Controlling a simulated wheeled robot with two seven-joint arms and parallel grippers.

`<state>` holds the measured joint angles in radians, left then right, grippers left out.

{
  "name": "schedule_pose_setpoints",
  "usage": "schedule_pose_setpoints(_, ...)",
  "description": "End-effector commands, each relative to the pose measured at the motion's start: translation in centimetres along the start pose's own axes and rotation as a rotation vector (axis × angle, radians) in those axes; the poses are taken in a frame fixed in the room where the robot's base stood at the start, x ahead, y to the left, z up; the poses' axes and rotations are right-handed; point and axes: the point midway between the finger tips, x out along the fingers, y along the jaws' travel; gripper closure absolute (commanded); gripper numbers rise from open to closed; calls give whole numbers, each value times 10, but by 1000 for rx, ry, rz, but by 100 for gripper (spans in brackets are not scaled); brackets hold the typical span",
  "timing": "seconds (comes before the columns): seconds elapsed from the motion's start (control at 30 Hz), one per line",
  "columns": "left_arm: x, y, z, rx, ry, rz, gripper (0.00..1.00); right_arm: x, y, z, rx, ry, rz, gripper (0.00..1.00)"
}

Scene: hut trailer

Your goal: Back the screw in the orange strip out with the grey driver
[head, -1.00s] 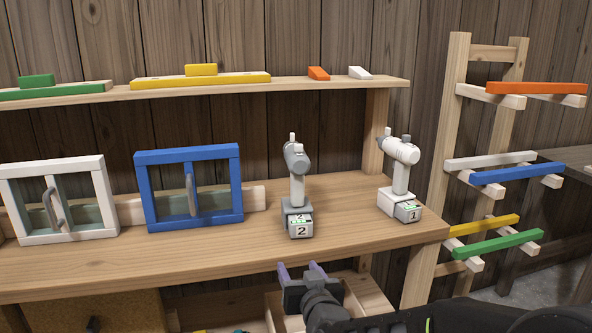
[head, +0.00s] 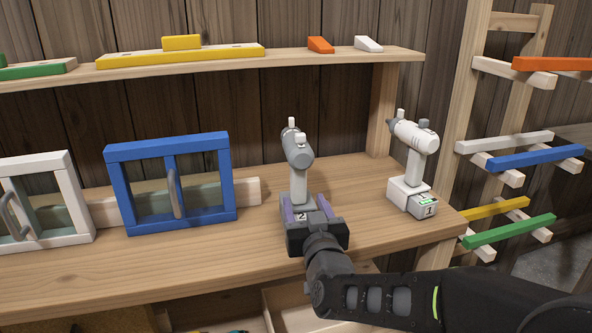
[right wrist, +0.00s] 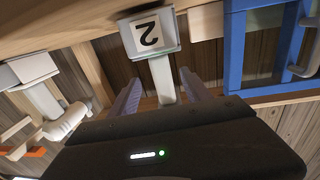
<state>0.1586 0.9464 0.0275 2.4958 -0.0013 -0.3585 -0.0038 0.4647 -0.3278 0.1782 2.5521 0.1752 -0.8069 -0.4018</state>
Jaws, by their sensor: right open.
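The grey driver (head: 299,153) stands upright on the workbench on a base marked 2; it also shows in the right wrist view (right wrist: 150,34), where its handle appears between the fingers. My right gripper (head: 312,207) is open in front of the driver's lower part, with a purple-padded finger on each side. I cannot tell whether the fingers touch it. The orange strip (head: 553,64) lies on the top pegs of the wooden rack at the right. No screw can be made out in it. My left gripper is not in view.
A white driver (head: 415,140) marked 1 stands to the right on the workbench (head: 70,278). A blue frame (head: 170,145) and a white frame (head: 75,190) stand to the left. A shelf above holds yellow, orange and white pieces. The rack also holds white, blue, yellow and green strips.

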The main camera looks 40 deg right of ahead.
Motion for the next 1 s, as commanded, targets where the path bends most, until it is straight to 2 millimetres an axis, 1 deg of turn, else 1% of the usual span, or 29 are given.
schedule_pose_setpoints(0.17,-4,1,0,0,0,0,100,2,0,-1,0,-2,0,44)
schedule_pose_setpoints(0.4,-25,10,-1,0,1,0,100,19,0,-4,-1,-5,1,44)
schedule_pose_setpoints(0.5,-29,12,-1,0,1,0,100,25,0,-2,0,-4,0,44)
schedule_pose_setpoints(0.87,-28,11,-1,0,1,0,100,27,0,0,0,-1,0,44)
schedule_pose_setpoints(1.0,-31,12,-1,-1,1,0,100,37,-1,1,0,-2,0,44)
